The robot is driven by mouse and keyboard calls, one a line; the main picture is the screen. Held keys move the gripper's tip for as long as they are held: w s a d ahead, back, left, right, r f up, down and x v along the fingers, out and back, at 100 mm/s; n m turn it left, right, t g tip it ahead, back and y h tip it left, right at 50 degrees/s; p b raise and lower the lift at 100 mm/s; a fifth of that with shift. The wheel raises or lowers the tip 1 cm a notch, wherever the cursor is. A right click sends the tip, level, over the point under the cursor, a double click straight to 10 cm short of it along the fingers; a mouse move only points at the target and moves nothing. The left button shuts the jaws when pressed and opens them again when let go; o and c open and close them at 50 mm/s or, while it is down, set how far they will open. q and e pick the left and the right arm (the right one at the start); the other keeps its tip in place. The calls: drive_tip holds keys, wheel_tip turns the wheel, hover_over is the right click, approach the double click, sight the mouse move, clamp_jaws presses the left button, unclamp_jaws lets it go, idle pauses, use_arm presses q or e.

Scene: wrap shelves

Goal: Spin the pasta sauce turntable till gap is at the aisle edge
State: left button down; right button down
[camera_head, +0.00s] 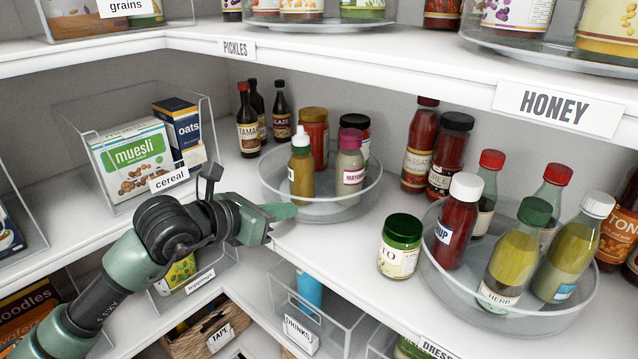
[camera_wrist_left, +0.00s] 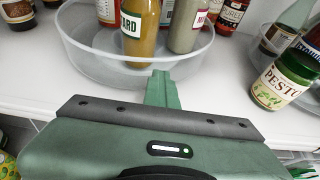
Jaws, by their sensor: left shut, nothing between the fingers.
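A clear round turntable (camera_head: 334,215) stands on the middle shelf in the corner. A second clear turntable (camera_head: 510,322) at the right holds several bottles. My left gripper (camera_head: 292,211) is shut and empty, its fingertips at the near left rim of the corner turntable. Whether they touch the rim is unclear. My right gripper is not in view.
A pesto jar (camera_head: 399,246) stands between the two turntables. Dark sauce bottles (camera_head: 248,125) stand behind the corner one. A clear cereal bin (camera_head: 190,120) is at the left. The upper shelf edge (camera_head: 370,65) overhangs. Bare shelf (camera_head: 320,250) lies in front.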

sight(316, 216)
use_arm(q)
drive_tip(key=shift+d+r, duration=0.2)
drive_tip(key=shift+d, duration=0.1)
drive_tip(key=shift+s+d, duration=0.2)
drive_tip(key=shift+d, duration=0.4)
drive_tip(key=shift+s+d, duration=0.15)
drive_tip(key=shift+d, duration=0.4)
drive_tip(key=shift+b, duration=0.3)
drive_tip(key=shift+s+a+f+b, duration=0.15)
drive_tip(key=shift+s+b, duration=0.1)
drive_tip(key=shift+s, duration=0.15)
drive_tip(key=shift+s+d+f+b, duration=0.1)
drive_tip(key=shift+s+f+b, duration=0.1)
drive_tip(key=shift+s, duration=0.2)
drive_tip(key=shift+s+a+r+b, duration=0.15)
drive_tip(key=shift+s+b, duration=0.15)
drive_tip(key=shift+s, duration=0.7)
